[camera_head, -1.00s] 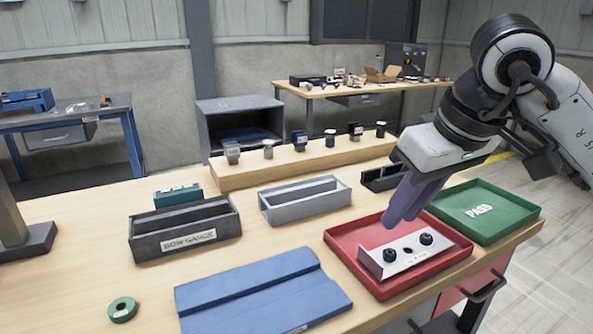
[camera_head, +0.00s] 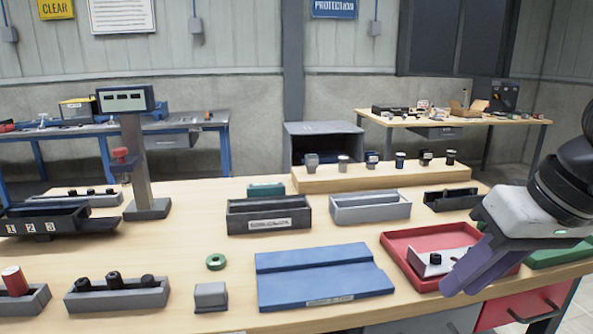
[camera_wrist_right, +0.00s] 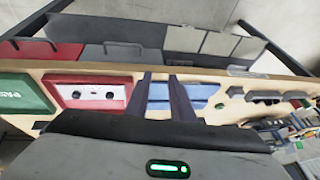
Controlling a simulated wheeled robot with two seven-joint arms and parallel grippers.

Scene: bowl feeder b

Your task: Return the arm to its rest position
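My right gripper (camera_head: 458,285) is at the right of the head view, its purple fingers pointing down and left in front of the red tray (camera_head: 395,240). In the right wrist view the two fingers (camera_wrist_right: 160,78) stand apart with nothing between them. The red tray holds a light metal block (camera_head: 420,262) with black knobs; the arm hides part of both. My left gripper is not in view.
A blue fixture (camera_head: 320,280) lies left of the red tray. A green tray (camera_head: 570,252) is partly hidden behind my right arm. A dark gauge box (camera_head: 268,215), a grey box (camera_head: 370,208) and a green ring (camera_head: 216,262) stand on the table.

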